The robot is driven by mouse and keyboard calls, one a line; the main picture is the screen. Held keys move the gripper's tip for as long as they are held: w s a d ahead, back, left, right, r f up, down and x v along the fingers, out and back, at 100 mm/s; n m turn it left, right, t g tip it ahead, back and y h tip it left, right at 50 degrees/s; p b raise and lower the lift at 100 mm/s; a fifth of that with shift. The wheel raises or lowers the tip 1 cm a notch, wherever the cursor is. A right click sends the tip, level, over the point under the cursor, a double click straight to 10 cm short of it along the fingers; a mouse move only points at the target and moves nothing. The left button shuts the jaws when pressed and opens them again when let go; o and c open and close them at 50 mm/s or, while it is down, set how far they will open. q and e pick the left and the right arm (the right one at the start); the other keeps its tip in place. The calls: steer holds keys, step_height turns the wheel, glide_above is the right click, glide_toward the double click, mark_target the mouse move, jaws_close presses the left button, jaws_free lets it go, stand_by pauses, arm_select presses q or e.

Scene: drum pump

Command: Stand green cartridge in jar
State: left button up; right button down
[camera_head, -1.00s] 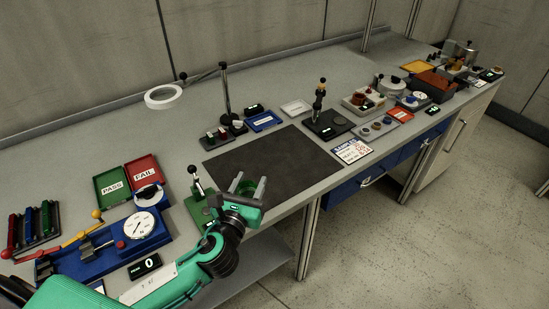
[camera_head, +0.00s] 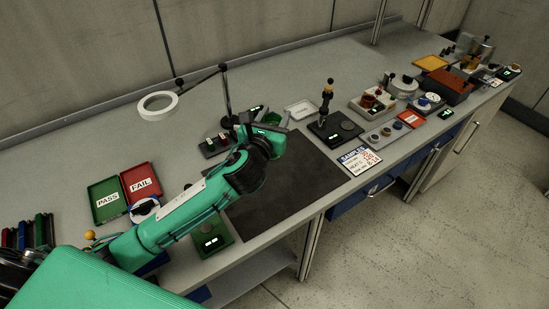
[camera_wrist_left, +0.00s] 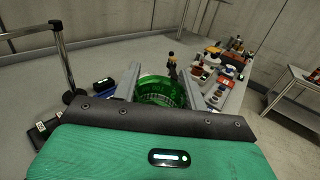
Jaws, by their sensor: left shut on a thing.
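My left gripper (camera_head: 268,120) is above the back edge of the dark mat and is shut on a green, round, hollow piece, the green cartridge (camera_head: 271,118). In the left wrist view the cartridge (camera_wrist_left: 160,90) sits between the two grey fingers, with a pale lattice and lettering showing on its wall. Its lower part is hidden behind the gripper body. I cannot make out a jar with certainty in either view. My right gripper is not in view.
The dark mat (camera_head: 290,185) is bare where it shows. A black stand with a knobbed lever (camera_head: 327,100) is to the right of the gripper. A white ring lamp (camera_head: 157,104) hangs at the left. Green PASS (camera_head: 106,199) and red FAIL (camera_head: 141,182) trays lie at the left.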

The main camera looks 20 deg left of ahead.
arm_select(q)
step_height(320, 180, down, 14)
steer(key=b, duration=0.1)
steer(key=shift+f, duration=0.15)
stand_by(0.3)
steer(key=o, duration=0.9)
steer(key=shift+f, duration=0.15)
steer(key=o, duration=0.5)
steer(key=shift+c, duration=0.2)
